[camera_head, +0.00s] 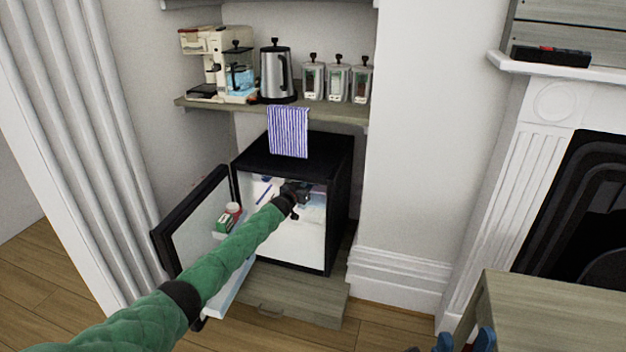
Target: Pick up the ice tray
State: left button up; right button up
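The small black fridge (336,160) stands open. My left arm, in a green sleeve, comes in from the lower left, and its dark gripper (298,192) is inside the upper part of the fridge. A grey-blue item (316,190) shows just beside that gripper. It may be the ice tray, but it is too small and partly covered to be sure. Whether the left gripper touches or holds it cannot be made out. My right gripper (465,343) shows at the bottom edge, with two blue fingertips apart and nothing seen between them.
The open fridge door (190,228) stands to the left, with small items on its inner shelf. A shelf (330,110) above holds a coffee maker (205,62), a kettle (277,75) and jars. A wooden table (560,310) fills the lower right.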

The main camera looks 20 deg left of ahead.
pick_arm(q)
jog(key=shift+w, duration=0.1)
grip_shut()
dwell(0.4)
